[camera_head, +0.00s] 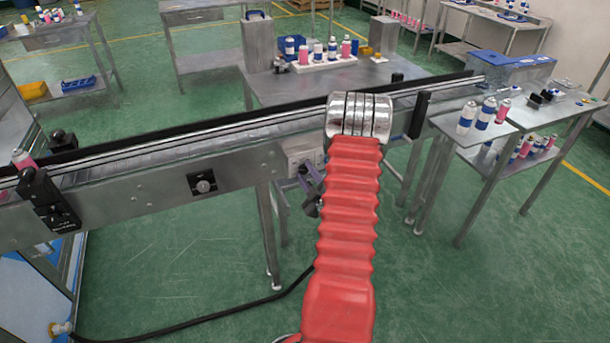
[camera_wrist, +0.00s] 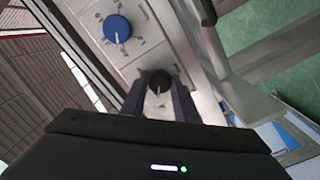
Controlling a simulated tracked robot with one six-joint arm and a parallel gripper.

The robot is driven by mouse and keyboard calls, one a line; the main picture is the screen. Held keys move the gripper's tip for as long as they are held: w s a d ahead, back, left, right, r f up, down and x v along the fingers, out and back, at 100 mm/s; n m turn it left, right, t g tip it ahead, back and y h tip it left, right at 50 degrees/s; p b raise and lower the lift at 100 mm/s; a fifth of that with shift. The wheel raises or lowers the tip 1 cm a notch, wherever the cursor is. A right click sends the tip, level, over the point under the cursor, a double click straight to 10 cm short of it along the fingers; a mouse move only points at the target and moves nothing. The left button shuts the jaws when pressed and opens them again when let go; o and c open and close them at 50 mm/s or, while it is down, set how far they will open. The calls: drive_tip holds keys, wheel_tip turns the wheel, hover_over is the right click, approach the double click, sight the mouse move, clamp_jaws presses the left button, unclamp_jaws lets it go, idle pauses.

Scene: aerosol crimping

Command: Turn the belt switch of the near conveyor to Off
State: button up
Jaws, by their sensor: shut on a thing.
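The near conveyor (camera_head: 130,190) runs across the head view, with a pale switch box (camera_head: 300,156) on its side, partly hidden by my red-sleeved arm. In the wrist view the box's panel (camera_wrist: 128,65) carries a blue knob (camera_wrist: 117,28) and a black knob (camera_wrist: 159,80). The black knob has a white pointer line, aimed towards the bottom of the wrist view. My gripper (camera_wrist: 160,92) has one finger on each side of the black knob and is shut on it. The panel's markings are too small to read.
Another black knob (camera_head: 203,186) sits on a dark plate further left on the conveyor's side. A steel table (camera_head: 490,130) with spray cans stands at the right. A black cable (camera_head: 190,325) lies on the green floor, otherwise open in front of the conveyor.

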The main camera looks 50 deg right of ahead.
drive_tip(key=shift+w+a+f, duration=0.1)
drive_tip(key=shift+w+a, duration=0.1)
drive_tip(key=shift+a, duration=0.05)
drive_tip(key=o, duration=0.8)
drive_tip(key=shift+o, duration=1.3)
drive_tip(key=shift+d, duration=0.15)
drive_tip(key=shift+s, duration=0.1)
drive_tip(key=v, duration=1.3)
drive_tip(key=shift+s+a, duration=0.2)
drive_tip(key=shift+s, duration=0.1)
drive_tip(key=shift+f, duration=0.15)
